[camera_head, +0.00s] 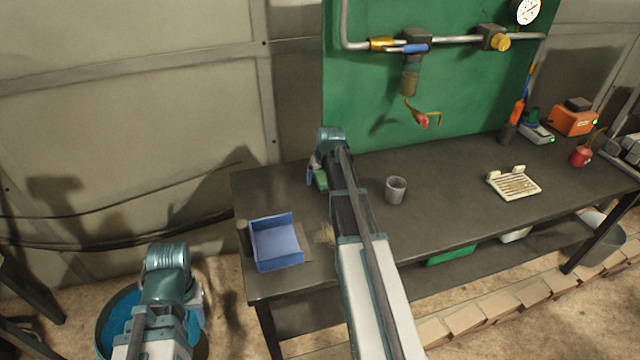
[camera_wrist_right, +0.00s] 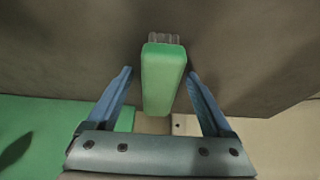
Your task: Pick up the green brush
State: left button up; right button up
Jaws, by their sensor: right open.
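The green brush (camera_head: 321,181) is at the back left of the dark workbench, partly hidden by my right arm. In the right wrist view the brush (camera_wrist_right: 163,80) is a long green block with a greyish end at the top. My right gripper (camera_wrist_right: 160,71) is open, with one blue finger on each side of the brush and gaps between. In the head view my right gripper (camera_head: 314,174) is small and mostly covered by its wrist. My left gripper (camera_head: 197,298) is low at the left, off the bench, and its fingers are unclear.
A blue bin (camera_head: 277,243) stands at the bench's left front, beside a dark cylinder (camera_head: 242,236). A grey cup (camera_head: 396,190) is right of my right arm. A cream rack (camera_head: 514,184) stands further right. A green panel (camera_head: 460,90) with pipes rises behind the bench (camera_head: 440,215).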

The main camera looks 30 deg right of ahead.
aim_at(320, 173)
jog(key=shift+c, duration=0.3)
grip_shut()
jog(key=shift+r, duration=0.1)
dwell(0.4)
notch_tip(320, 173, up, 3)
jog(key=p, duration=0.3)
jog(key=shift+r+p, duration=0.35)
jog(key=shift+p, duration=0.25)
jog(key=s+a, duration=0.1)
jog(key=s, duration=0.4)
jog(key=s+a, duration=0.2)
jog(key=s, duration=0.3)
jog(key=s+a+r+p, duration=0.1)
jog(key=s, duration=0.4)
jog(key=shift+s+a, duration=0.15)
jog(key=shift+s, duration=0.1)
